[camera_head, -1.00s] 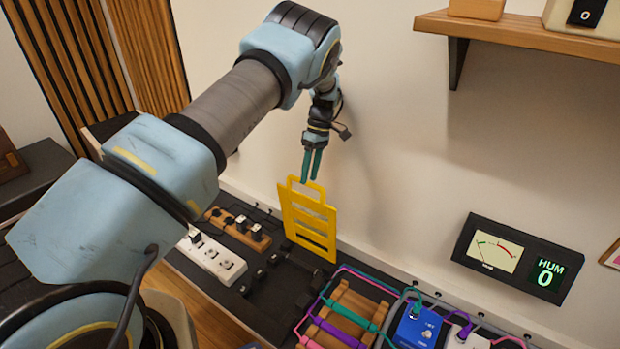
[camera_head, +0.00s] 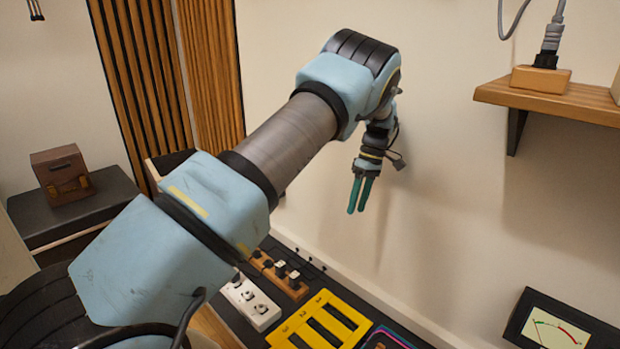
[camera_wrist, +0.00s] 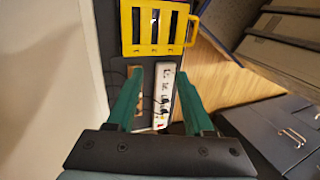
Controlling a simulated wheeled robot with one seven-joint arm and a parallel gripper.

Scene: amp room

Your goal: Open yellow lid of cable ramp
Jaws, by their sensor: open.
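The yellow lid (camera_head: 299,318) lies flat on the dark surface, beside a white power strip. Dark slots show through it. In the wrist view the lid (camera_wrist: 153,49) is at the top, with its loop handle at the right. The ramp base under the lid is mostly hidden. My gripper (camera_head: 357,205) hangs in the air above and apart from the lid, fingers pointing down. In the wrist view its green fingers (camera_wrist: 159,78) are spread with nothing between them.
The white power strip (camera_head: 250,303) and a wooden socket strip (camera_head: 280,275) with plugs stand left of the lid. The wall is behind. A wooden shelf (camera_head: 550,104) and a meter (camera_head: 556,325) are on the right. Coloured cables lie right of the lid.

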